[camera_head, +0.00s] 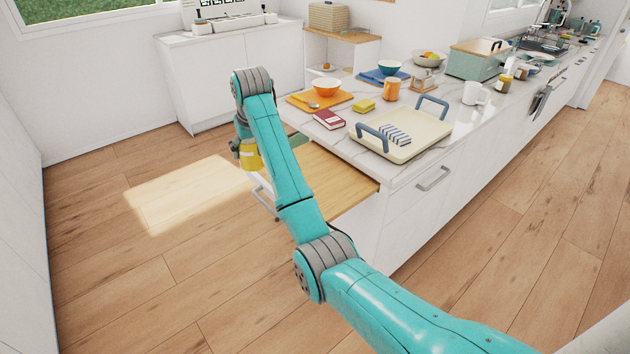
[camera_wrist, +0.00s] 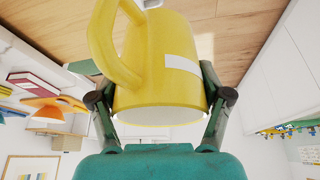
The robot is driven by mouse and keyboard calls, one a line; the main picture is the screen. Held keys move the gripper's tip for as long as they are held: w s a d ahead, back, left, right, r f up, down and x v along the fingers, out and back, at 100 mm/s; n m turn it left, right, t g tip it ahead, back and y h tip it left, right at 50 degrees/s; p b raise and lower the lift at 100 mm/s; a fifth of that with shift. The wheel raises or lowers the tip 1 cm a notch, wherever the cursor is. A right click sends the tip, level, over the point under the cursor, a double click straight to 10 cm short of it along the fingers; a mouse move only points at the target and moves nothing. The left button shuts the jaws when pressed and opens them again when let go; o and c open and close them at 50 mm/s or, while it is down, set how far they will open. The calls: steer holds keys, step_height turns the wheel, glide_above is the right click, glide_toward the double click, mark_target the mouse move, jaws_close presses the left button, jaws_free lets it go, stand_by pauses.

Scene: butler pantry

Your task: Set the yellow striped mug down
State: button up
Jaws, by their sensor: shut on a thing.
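The yellow mug (camera_wrist: 160,70) fills the middle of the wrist view, with a white stripe on its side and its handle to the left. The wrist picture is upside down, and the mug looks roughly upright in the room. My gripper (camera_wrist: 155,85) is shut on the mug, one finger on each side. In the head view the mug (camera_head: 250,156) hangs in the air at the left of the pulled-out wooden board (camera_head: 335,180). My gripper (camera_head: 243,142) is partly hidden there by my arm.
The marble counter holds a cream tray (camera_head: 425,137) with blue handles and a striped item, a dark red book (camera_head: 329,119), a yellow sponge (camera_head: 364,106), an orange bowl (camera_head: 326,86) and an orange mug (camera_head: 392,88). The board's visible right part is bare.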

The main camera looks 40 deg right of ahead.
steer(key=s+d+f+m+h, duration=0.1)
steer(key=s+d, duration=0.1)
steer(key=d, duration=0.6)
steer(key=s+d+f+m, duration=0.1)
steer(key=s+d+f, duration=0.1)
steer(key=d, duration=0.6)
steer(key=shift+s+f, duration=0.15)
steer(key=shift+f, duration=4.55)
steer(key=shift+f, duration=0.1)
steer(key=o, duration=1.5)
steer(key=shift+f, duration=0.1)
steer(key=shift+c, duration=0.2)
steer(key=v, duration=1.2)
